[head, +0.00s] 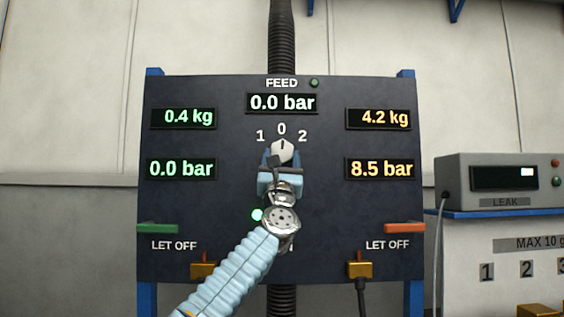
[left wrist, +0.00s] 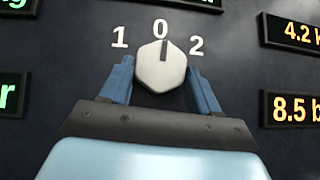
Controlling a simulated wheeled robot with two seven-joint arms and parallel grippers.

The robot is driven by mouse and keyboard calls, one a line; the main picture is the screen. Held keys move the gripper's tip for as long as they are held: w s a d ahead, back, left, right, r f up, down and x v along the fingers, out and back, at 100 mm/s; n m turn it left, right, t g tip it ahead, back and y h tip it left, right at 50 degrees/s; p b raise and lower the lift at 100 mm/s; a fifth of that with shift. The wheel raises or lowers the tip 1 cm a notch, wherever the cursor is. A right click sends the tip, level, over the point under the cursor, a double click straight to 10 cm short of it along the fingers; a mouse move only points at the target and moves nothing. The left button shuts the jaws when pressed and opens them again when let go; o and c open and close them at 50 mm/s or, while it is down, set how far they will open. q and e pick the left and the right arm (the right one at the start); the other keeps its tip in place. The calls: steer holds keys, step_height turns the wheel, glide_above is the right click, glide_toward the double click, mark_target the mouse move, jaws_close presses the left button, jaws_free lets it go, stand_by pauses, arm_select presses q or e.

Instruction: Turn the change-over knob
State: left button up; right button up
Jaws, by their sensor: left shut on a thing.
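The change-over knob (head: 282,151) is a pale, faceted knob on the dark panel, below the marks 1, 0 and 2. Its dark pointer line points up at 0. It also shows in the left wrist view (left wrist: 162,66). My left gripper (head: 281,160) reaches up to it from below, with one blue finger on each side of the knob. In the left wrist view the left gripper (left wrist: 160,78) is closed around the knob's lower part. My right gripper is in neither view.
The dark panel (head: 220,220) carries a FEED display (head: 282,103) reading 0.0 bar, and weight and pressure displays at both sides. A green LET OFF lever (head: 157,229) is at left, an orange one (head: 404,228) at right. A LEAK box (head: 500,182) stands on a shelf at right.

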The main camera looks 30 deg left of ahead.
arm_select(q)
steer(key=shift+s+a+r+m+h+p, duration=0.15)
steer(key=shift+m+h+p, duration=0.15)
steer(key=shift+m+h, duration=2.2)
steer(key=shift+s+a+r+m+h+p, duration=0.1)
steer(key=shift+a+m+h+p, duration=0.15)
steer(key=shift+m+h, duration=2.2)
steer(key=shift+s+a+r+m+h+p, duration=0.1)
steer(key=shift+m+h+p, duration=0.25)
steer(key=shift+m+h, duration=2.1)
steer(key=shift+m+y, duration=0.5)
steer(key=shift+m, duration=0.2)
steer(key=o, duration=1.1)
steer(key=shift+c, duration=0.2)
steer(key=shift+f, duration=0.15)
